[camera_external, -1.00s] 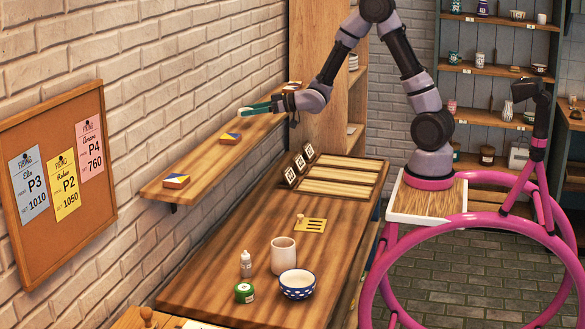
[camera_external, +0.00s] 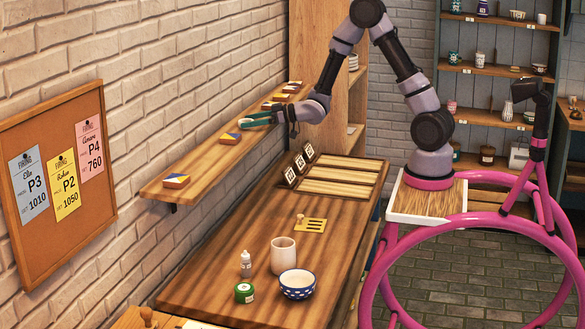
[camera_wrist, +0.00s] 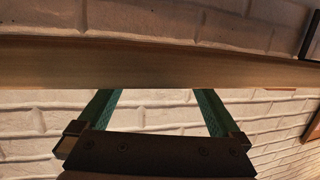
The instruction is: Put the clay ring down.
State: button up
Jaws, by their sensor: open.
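My gripper (camera_external: 243,121) is at the wall shelf (camera_external: 207,152), its teal fingers apart and pointing toward the brick wall. In the wrist view my gripper (camera_wrist: 156,92) is open, with only pale wall showing between the fingers. The fingertips reach up to the shelf's edge (camera_wrist: 160,64), which runs across that view. I cannot make out a clay ring between the fingers or elsewhere in either view. Whether the fingertips touch the shelf cannot be told.
Several small coloured blocks sit along the shelf, including one near my fingers (camera_external: 229,138) and one at the near end (camera_external: 176,181). The wooden table (camera_external: 240,230) below holds a cream cup (camera_external: 283,256), a dotted blue bowl (camera_external: 297,284), a bottle (camera_external: 246,264) and a green jar (camera_external: 244,292).

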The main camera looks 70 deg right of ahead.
jog(key=s+d+r+m+g+h, duration=0.2)
jog(key=s+r, duration=0.4)
jog(key=s, duration=0.3)
jog(key=s+d+r+m+g+h, duration=0.2)
jog(key=s+r+m, duration=0.1)
jog(key=s+r, duration=0.55)
jog(key=s+a+r+m+g+y, duration=0.1)
jog(key=s+a+g, duration=0.1)
jog(key=s, duration=0.8)
jog(key=s+a+r+g+y, duration=0.1)
jog(key=s+a+g, duration=0.1)
jog(key=s, duration=0.8)
jog(key=shift+s+a+m+y, duration=0.15)
jog(key=shift+a+m+y, duration=0.2)
jog(key=shift+a, duration=0.5)
